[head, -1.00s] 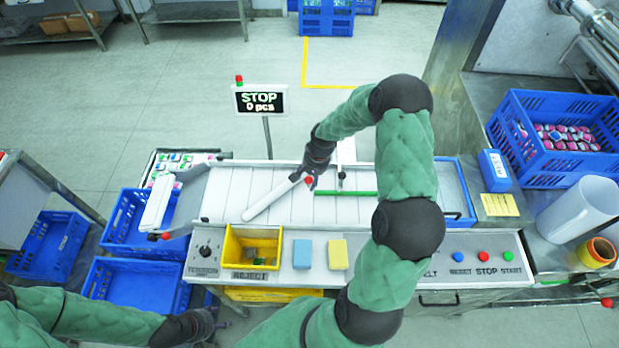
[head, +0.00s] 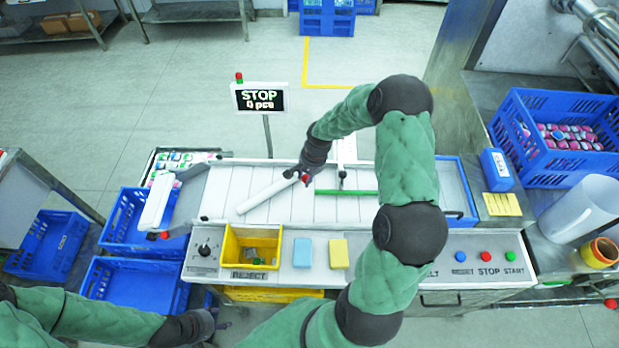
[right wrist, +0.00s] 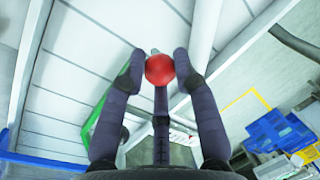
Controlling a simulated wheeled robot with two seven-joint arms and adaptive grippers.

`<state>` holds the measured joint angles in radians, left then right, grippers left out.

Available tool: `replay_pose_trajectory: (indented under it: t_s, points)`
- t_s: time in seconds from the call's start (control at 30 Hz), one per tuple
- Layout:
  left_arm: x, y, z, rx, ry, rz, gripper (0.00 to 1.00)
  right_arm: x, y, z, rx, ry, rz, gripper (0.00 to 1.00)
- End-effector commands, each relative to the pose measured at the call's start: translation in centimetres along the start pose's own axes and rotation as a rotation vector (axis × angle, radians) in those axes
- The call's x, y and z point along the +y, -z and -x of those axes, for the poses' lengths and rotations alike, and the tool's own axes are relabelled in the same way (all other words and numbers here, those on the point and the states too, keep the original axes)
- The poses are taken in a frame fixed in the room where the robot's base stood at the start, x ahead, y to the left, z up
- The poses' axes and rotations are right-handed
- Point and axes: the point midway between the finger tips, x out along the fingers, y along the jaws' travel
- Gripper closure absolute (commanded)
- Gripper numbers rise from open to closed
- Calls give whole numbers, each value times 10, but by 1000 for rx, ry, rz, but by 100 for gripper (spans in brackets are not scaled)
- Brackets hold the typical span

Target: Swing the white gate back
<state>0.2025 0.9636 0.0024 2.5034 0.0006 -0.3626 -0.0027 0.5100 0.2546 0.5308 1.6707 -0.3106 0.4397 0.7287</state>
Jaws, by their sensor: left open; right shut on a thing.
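The white gate (head: 264,196) is a long bar lying slantwise across the white slatted belt (head: 350,207), its near-left end close to the belt's front edge. A red ball knob (head: 305,179) sits at its far-right end. My right gripper (head: 303,177) is at that end. In the right wrist view, the gripper's dark fingers close around the red knob (right wrist: 160,69), and the white bar (right wrist: 205,35) runs up beside it. My left gripper (head: 210,325) is low at the front left, away from the gate, open and empty. My right arm hides part of the belt.
A green bar (head: 346,192) lies across the belt right of the gate. A yellow reject bin (head: 229,248), a blue block (head: 302,252) and a yellow block (head: 338,253) are along the front panel. A sign (head: 260,99) reading STOP stands behind.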

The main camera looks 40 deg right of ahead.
Motion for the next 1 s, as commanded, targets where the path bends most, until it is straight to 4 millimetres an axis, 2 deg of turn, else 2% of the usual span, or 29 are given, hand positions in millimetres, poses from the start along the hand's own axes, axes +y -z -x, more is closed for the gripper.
replay_pose_trajectory:
  t_s: [0.2,0.6,1.0]
  points:
    - [-10,1,-28,0,0,0,46,-18,-4,-9,30,1,-155,100]
    - [-27,3,-76,0,0,0,46,-52,-1,-17,92,-1,-477,100]
    - [-35,4,-98,0,0,0,46,-69,5,-17,124,-5,-656,100]
